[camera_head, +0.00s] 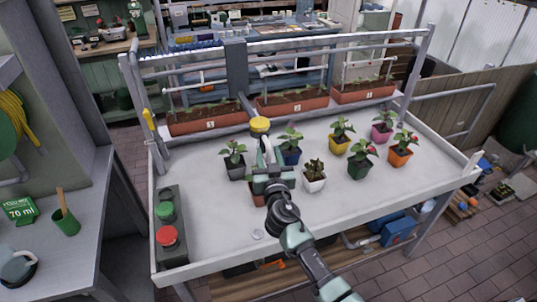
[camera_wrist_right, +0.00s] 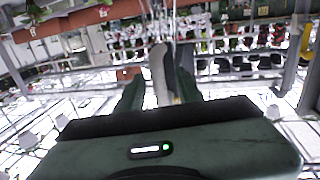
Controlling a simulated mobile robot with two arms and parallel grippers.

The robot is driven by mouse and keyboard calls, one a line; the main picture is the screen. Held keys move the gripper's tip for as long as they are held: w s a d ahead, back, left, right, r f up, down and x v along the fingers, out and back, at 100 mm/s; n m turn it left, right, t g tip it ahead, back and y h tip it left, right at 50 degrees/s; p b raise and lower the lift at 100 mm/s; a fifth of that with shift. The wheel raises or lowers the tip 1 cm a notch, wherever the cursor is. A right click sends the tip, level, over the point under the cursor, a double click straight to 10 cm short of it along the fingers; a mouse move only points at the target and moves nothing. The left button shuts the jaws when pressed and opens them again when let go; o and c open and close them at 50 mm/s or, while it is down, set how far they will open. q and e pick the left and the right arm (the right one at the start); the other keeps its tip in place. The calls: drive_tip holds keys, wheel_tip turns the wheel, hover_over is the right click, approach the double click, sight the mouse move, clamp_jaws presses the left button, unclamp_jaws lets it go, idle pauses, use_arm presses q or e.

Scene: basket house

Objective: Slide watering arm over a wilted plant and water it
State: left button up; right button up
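The watering arm (camera_head: 243,104) reaches forward from a grey upright behind the plant table and ends near a yellow round top (camera_head: 260,125). My right gripper (camera_head: 265,156) is at this front end, above the potted plants. In the right wrist view its green fingers (camera_wrist_right: 160,88) stand apart, with a pale grey piece between them and a gap on its left side. A plant in a white pot (camera_head: 314,185) looks darker and droopier, just right of my gripper. A terracotta pot (camera_head: 256,196) is partly hidden behind my gripper. My left gripper is not in view.
Other potted plants stand around: a dark grey pot (camera_head: 235,171), a blue pot (camera_head: 290,156), a green pot (camera_head: 357,169) and several more. Red (camera_head: 167,236) and green (camera_head: 164,211) buttons sit at the table's left end. Long planters (camera_head: 290,103) line the back.

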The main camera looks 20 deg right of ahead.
clamp_jaws()
idle(1.3)
